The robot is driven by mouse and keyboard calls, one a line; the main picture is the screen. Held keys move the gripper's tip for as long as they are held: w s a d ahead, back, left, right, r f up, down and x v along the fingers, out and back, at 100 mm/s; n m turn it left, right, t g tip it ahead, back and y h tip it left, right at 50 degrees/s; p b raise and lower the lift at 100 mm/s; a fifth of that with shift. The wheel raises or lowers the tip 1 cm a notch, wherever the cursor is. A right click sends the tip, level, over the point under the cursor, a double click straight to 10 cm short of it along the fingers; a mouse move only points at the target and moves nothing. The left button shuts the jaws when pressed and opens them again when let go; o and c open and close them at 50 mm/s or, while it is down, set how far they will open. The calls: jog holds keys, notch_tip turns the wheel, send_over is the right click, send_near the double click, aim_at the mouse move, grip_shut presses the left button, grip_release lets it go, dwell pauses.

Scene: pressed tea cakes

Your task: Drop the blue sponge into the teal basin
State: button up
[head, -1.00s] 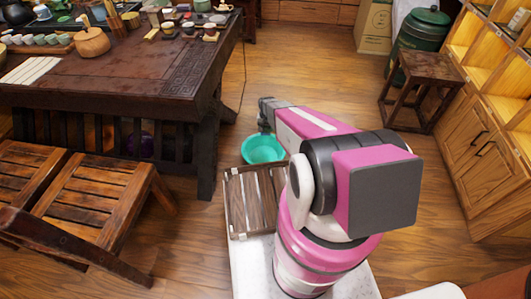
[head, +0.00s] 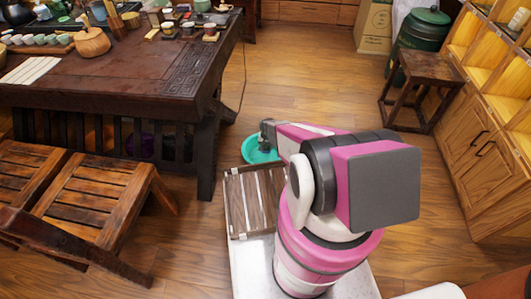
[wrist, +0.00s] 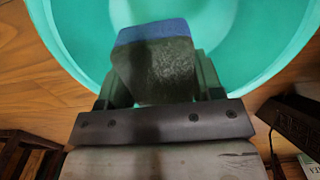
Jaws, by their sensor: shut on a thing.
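The sponge (wrist: 155,70) shows in the wrist view as a block with a blue strip at its far edge and a dark grey-green face. My gripper (wrist: 160,85) is shut on it, one finger on each side. The teal basin (wrist: 75,25) fills the view behind and below the sponge. In the head view the basin (head: 253,156) stands on the floor beside the dark table, and my gripper (head: 267,136) is over it, partly covering it. The sponge cannot be made out in the head view.
A stool (head: 424,75) and shelves stand right. The middle floor is clear.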

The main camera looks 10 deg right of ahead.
jog(key=shift+f, duration=0.65)
jog(key=o, duration=0.9)
notch_tip(320, 180, up, 11)
jog(key=shift+f, duration=0.1)
